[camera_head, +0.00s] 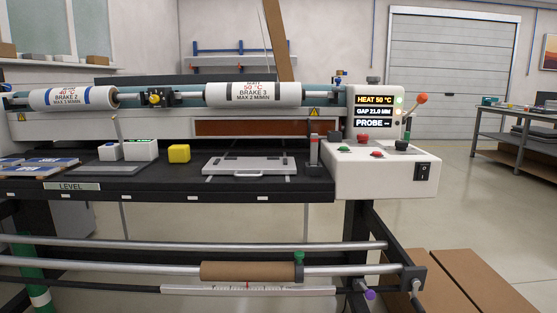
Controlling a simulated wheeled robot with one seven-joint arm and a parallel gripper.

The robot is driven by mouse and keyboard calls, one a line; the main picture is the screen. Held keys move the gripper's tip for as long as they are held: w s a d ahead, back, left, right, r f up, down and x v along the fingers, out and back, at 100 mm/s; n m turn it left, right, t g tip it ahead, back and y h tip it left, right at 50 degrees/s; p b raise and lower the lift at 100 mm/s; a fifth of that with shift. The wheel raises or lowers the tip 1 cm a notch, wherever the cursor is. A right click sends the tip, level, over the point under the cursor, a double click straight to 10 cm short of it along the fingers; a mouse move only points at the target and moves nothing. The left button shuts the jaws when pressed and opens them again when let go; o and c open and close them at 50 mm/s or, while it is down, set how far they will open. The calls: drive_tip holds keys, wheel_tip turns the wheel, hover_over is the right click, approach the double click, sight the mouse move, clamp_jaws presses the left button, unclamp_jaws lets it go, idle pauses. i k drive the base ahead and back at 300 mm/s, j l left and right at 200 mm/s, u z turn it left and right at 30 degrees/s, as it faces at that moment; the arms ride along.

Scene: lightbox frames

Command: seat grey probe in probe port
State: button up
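A slim upright grey piece with a dark top (314,151), which looks like the grey probe, stands at the right end of the black bench, just left of the white control box (380,172). The control box display (373,111) reads HEAT 50 °C, GAP 21.0 MM and PROBE with dashes. I cannot tell which opening is the probe port. My gripper is not in view.
The black bench (220,185) holds a silver tray (255,164), a yellow cube (179,153), white boxes (141,150) and flat packs. Two labelled rollers (253,94) run behind. Rails with a cardboard tube (248,271) cross the front.

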sight(357, 176)
drive_tip(key=i+j+z, duration=0.15)
drive_tip(key=i+j, duration=0.4)
drive_tip(key=i+j+z, duration=0.1)
drive_tip(key=i+j, duration=0.4)
drive_tip(key=j, duration=0.15)
